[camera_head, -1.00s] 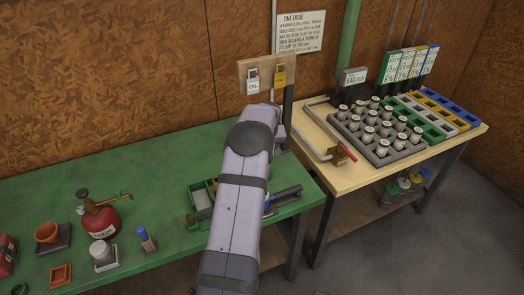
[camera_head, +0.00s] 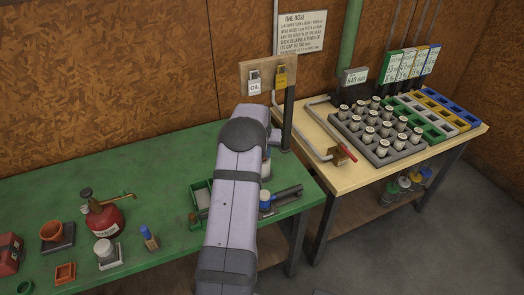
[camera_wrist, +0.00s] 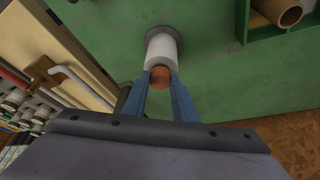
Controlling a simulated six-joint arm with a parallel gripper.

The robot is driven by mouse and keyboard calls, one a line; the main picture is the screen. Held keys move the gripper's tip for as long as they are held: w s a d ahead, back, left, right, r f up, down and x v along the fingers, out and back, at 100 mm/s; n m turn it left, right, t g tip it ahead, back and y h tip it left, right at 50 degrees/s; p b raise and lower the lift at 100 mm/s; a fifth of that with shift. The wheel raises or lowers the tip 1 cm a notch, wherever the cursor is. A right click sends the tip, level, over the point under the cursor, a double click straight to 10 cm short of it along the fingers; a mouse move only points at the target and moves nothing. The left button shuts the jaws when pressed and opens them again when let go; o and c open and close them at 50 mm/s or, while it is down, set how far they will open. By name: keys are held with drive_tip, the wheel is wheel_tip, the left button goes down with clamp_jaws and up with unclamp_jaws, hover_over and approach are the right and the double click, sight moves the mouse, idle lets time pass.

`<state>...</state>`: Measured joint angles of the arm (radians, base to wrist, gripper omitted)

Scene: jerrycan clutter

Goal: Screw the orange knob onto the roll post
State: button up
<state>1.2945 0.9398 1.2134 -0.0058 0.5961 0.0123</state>
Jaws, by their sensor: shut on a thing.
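In the wrist view my gripper (camera_wrist: 161,79) has its two blue fingers on either side of the orange knob (camera_wrist: 160,72), shut on it. The knob is in line with the near end of a white roll (camera_wrist: 162,47). The roll stands on a round grey base (camera_wrist: 166,32) on the green bench. The post itself is hidden by the roll and the knob. I cannot tell whether the knob touches the post. In the head view my arm covers the fingers and the knob; part of a pale cylinder (camera_head: 266,169) shows just right of the arm.
The green bench (camera_head: 150,180) carries a red oil can (camera_head: 104,219), a small green bin (camera_head: 200,195) and a dark tool (camera_head: 287,192) near the arm. A pale table with a grey jar rack (camera_head: 382,160) stands to the right.

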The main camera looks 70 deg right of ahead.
drive_tip(key=shift+w+m+g+b, duration=0.1)
drive_tip(key=shift+m+g+b, duration=0.4)
drive_tip(key=shift+m, duration=0.7)
drive_tip(key=shift+f+m, duration=0.1)
drive_tip(key=shift+m, duration=0.2)
drive_tip(key=shift+w+m+g+b, duration=0.1)
drive_tip(key=shift+m+g+b, duration=0.2)
drive_tip(key=shift+m+b, duration=0.35)
drive_tip(key=shift+w+m+g+b, duration=0.15)
drive_tip(key=shift+m+g+b, duration=0.4)
drive_tip(key=shift+m, duration=1.1)
drive_tip(key=m+g+p, duration=0.1)
drive_tip(key=m, duration=0.1)
drive_tip(key=shift+w+d+m+y, duration=0.1)
drive_tip(key=shift+m+y, duration=0.2)
drive_tip(key=shift+m, duration=0.1)
drive_tip(key=shift+m+g+p, duration=0.35)
drive_tip(key=shift+m+p, duration=0.35)
drive_tip(key=shift+m, duration=0.1)
